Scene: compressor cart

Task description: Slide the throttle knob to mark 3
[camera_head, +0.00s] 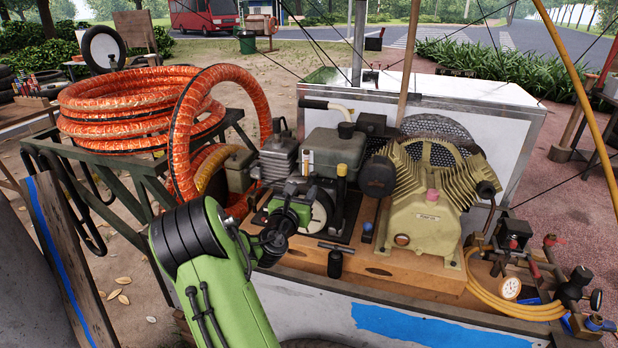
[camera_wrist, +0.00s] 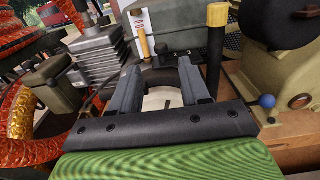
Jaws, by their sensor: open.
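My gripper (camera_wrist: 160,85) is open and empty in the wrist view, its two grey fingers spread apart. A pale plate with small marks (camera_wrist: 138,17) stands beyond the left finger, with a slim orange-tan knob or handle (camera_wrist: 143,43) just below it; this looks like the throttle. The plate also shows in the head view (camera_head: 307,162) on the small engine (camera_head: 337,150). My gripper (camera_head: 300,193) is in front of and below the plate there, apart from it as far as I can see. The knob's exact mark is too small to read.
A yellow-capped post (camera_wrist: 217,15) rises right of the fingers. A blue ball knob (camera_wrist: 266,101) is farther right. The tan compressor (camera_head: 430,205) stands right of the engine. Orange coiled hose (camera_head: 140,105) lies at left. A black T-handle (camera_head: 335,248) stands at the board's front.

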